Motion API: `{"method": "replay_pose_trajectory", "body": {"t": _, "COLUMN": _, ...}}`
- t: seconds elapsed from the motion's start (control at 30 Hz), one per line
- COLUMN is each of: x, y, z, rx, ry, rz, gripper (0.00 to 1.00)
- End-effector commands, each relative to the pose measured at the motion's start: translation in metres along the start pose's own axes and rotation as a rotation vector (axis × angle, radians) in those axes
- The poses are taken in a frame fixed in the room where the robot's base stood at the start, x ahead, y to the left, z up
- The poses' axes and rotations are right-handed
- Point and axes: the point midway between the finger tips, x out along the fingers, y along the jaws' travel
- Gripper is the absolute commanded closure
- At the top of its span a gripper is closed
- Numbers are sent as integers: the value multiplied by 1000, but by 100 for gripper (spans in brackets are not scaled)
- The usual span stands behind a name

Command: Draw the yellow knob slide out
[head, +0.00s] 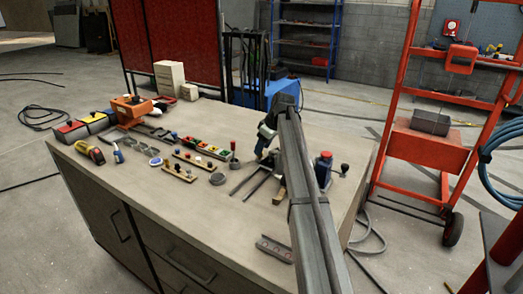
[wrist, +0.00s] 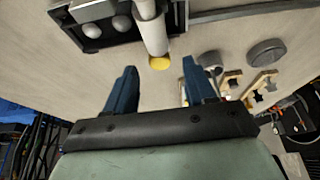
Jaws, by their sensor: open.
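In the wrist view the yellow knob (wrist: 159,63) is a small yellow disc at the near end of a pale round rod (wrist: 152,32), which runs up out of the picture. A black box (wrist: 103,38) with grey rounded parts stands to the left of the rod. My gripper (wrist: 159,74) is open. Its two blue fingers lie to the left and right of the knob in the picture, with a gap on each side and nothing held. I cannot tell the height of the fingers over the knob. In the head view my arm covers much of this spot, and I cannot make out the knob.
In the wrist view a grey puck (wrist: 266,53), a grey cylinder (wrist: 208,58) and wooden pieces (wrist: 263,84) lie to the right. In the head view a multicoloured tray (head: 205,148) and a blue, red-topped object (head: 323,170) stand on the workbench (head: 215,225). Its front is mostly clear.

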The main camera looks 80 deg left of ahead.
Motion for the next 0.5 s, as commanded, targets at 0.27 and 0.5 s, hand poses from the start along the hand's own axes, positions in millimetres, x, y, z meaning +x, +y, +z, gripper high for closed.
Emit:
{"method": "replay_pose_trajectory", "body": {"t": 0.27, "x": 20, "y": 0, "z": 0, "rx": 0, "ry": 0, "rz": 0, "gripper": 45}}
{"method": "replay_pose_trajectory", "body": {"t": 0.5, "x": 22, "y": 0, "z": 0, "rx": 0, "ry": 0, "rz": 0, "gripper": 45}}
